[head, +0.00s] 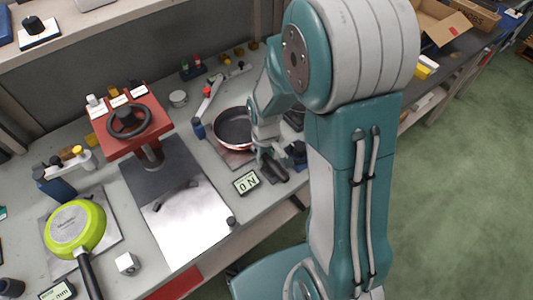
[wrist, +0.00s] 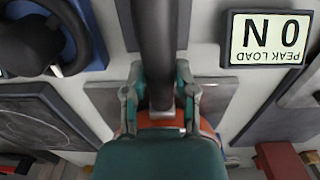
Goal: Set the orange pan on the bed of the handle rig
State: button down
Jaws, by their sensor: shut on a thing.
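The orange pan (head: 235,128), with a dark inside and orange-red rim, is upright at the right of the bench. A small part of its orange side shows in the wrist view (wrist: 207,128). My gripper (head: 264,152) is at the pan's right; in the wrist view (wrist: 162,98) its fingers are shut on the dark handle (wrist: 155,45). The pan is over a grey plate (head: 238,160), seemingly the handle rig's bed, beside the "0 N" peak load display (head: 246,182). I cannot tell whether the pan touches the plate. My gripper hides much of the pan in the wrist view.
A red stand with a black handwheel (head: 128,121) and a pale plate is left of the pan. A green pan (head: 75,225) lies upside down on another plate farther left. A blue-based lever device (head: 200,128) stands close to the orange pan's left.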

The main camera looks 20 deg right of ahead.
jog(key=shift+d+f, duration=0.1)
jog(key=shift+d, duration=0.15)
jog(key=shift+s+a+f, duration=0.1)
jog(key=shift+f, duration=0.5)
dwell(0.4)
jog(key=shift+c, duration=1.6)
grip_release()
jog(key=r, duration=1.2)
jog(key=shift+w+a, duration=0.1)
jog(key=shift+w, duration=0.1)
jog(key=s+r+m+t, duration=0.3)
jog(key=s+r+t, duration=0.2)
jog(key=s+r, duration=0.9)
jog(key=shift+s+m+t, duration=0.15)
jog(key=shift+m+t, duration=0.15)
jog(key=shift+t, duration=0.1)
